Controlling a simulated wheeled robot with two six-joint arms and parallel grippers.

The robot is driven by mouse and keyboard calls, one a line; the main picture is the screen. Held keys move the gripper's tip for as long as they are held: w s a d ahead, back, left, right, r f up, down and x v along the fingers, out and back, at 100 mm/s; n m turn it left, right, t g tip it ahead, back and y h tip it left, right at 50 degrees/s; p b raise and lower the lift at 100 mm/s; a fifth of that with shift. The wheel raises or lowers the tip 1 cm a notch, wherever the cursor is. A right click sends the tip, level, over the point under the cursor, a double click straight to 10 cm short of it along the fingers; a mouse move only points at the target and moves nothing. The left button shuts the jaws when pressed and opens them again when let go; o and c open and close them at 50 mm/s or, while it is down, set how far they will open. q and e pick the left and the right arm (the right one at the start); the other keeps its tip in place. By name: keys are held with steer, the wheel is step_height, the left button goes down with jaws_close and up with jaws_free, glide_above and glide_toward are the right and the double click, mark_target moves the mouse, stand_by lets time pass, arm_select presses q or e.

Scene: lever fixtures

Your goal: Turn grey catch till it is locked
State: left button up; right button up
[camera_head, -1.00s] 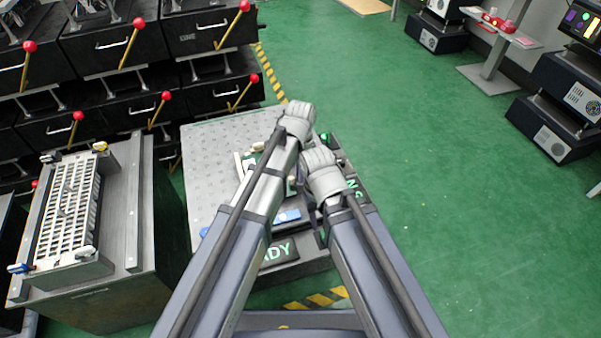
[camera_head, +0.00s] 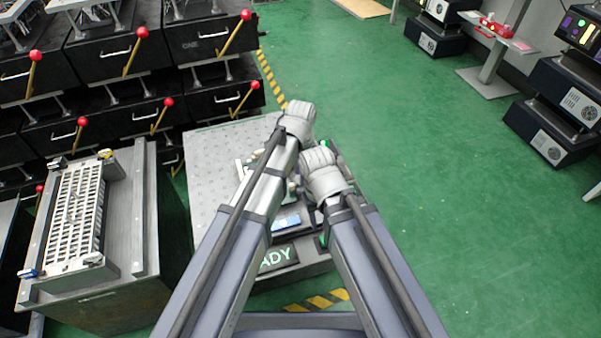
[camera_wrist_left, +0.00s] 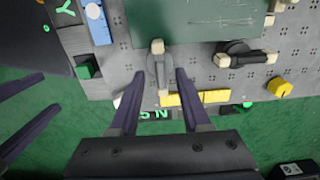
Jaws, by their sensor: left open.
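The grey catch (camera_wrist_left: 158,68), a short grey lever with beige ends, sits on a perforated grey plate (camera_wrist_left: 115,62) in the left wrist view. It points roughly up and down in that picture. My left gripper (camera_wrist_left: 160,76) is open, with one finger on each side of the catch; I cannot tell whether either touches it. In the head view my arms hide the catch. Two dark purple fingers of my right gripper (camera_wrist_left: 52,90) show at the left edge of the left wrist view, apart and empty.
A black lever (camera_wrist_left: 240,55) with beige ends lies right of the catch. A yellow block strip (camera_wrist_left: 197,97), yellow knob (camera_wrist_left: 279,88), green block (camera_wrist_left: 88,68) and blue-white part (camera_wrist_left: 97,22) are close by. A grey cabinet (camera_head: 140,215) stands left of the bench (camera_head: 215,150); green floor is free at right.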

arm_select(q)
step_height(320, 180, up, 4)
steer(key=p, duration=0.3)
steer(key=shift+r, duration=0.2)
steer(key=shift+a, duration=0.1)
